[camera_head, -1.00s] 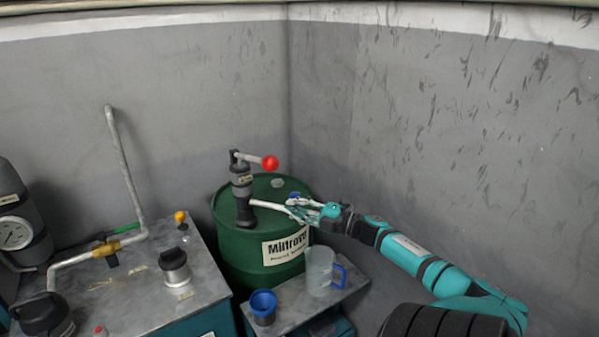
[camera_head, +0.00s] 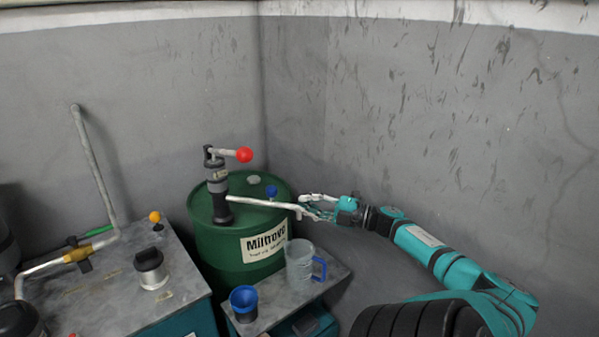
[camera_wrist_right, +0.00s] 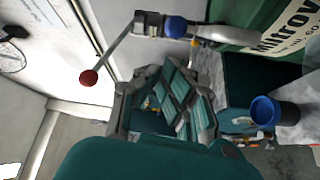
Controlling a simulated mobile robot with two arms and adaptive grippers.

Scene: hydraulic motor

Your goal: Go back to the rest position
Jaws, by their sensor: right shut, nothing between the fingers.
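My right gripper (camera_head: 307,208) is shut and empty. It is to the right of the green drum (camera_head: 215,235), by the outer end of the pale spout (camera_head: 262,202). I cannot tell whether it touches the spout. In the right wrist view my gripper's fingers (camera_wrist_right: 178,98) fill the middle. The dark hand pump (camera_head: 218,192) stands on the drum, and its lever ends in a red ball (camera_head: 244,154), which also shows in the right wrist view (camera_wrist_right: 88,77). My left gripper is not in view.
A clear jug with a blue handle (camera_head: 299,265) and a blue cup (camera_head: 243,302) stand on the small metal table (camera_head: 278,297). A bench (camera_head: 115,290) with pipes and a dark-topped canister (camera_head: 150,268) is at left. Grey walls stand behind; space at right is open.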

